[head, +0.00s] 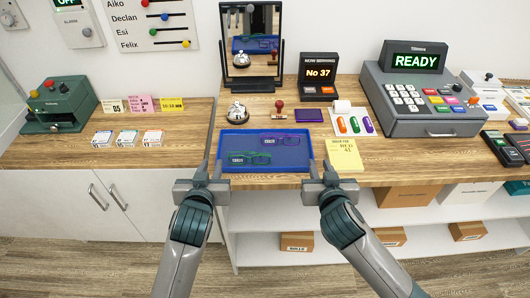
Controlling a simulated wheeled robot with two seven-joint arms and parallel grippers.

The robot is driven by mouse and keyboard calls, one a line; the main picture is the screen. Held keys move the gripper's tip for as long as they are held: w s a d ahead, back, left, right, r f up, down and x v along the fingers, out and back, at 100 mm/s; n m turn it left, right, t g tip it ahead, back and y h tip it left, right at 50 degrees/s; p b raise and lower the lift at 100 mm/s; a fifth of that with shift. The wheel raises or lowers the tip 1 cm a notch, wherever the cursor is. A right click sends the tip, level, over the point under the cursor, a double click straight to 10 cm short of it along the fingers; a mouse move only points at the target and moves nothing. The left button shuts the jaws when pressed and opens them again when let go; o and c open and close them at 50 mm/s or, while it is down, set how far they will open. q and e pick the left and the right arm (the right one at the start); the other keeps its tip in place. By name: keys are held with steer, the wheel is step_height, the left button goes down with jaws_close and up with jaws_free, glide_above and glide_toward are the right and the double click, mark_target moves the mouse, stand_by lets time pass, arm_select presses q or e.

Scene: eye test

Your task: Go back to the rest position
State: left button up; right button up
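My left gripper (210,171) is at the counter's front edge, just left of the blue tray's (225,152) front left corner. My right gripper (321,172) is at the same edge, right of the tray. Both grippers point forward, with a gap between their fingers and nothing seen held. The tray lies on the wooden counter and holds green-framed glasses (251,158) at the front and purple-framed glasses (289,141) at the back right.
A yellow note pad (344,155) lies close beyond my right gripper. Behind the tray are a bell (237,112), a stamp (279,107) and a mirror (250,50). A cash register (420,95) stands at right. Left counter's front (150,160) is clear.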

step_height(320, 180, up, 11)
steer(key=p, duration=1.1)
stand_by(0.3)
steer(key=shift+r, duration=0.15)
step_height(320, 180, up, 10)
steer(key=shift+p, duration=0.35)
stand_by(1.1)
stand_by(0.5)
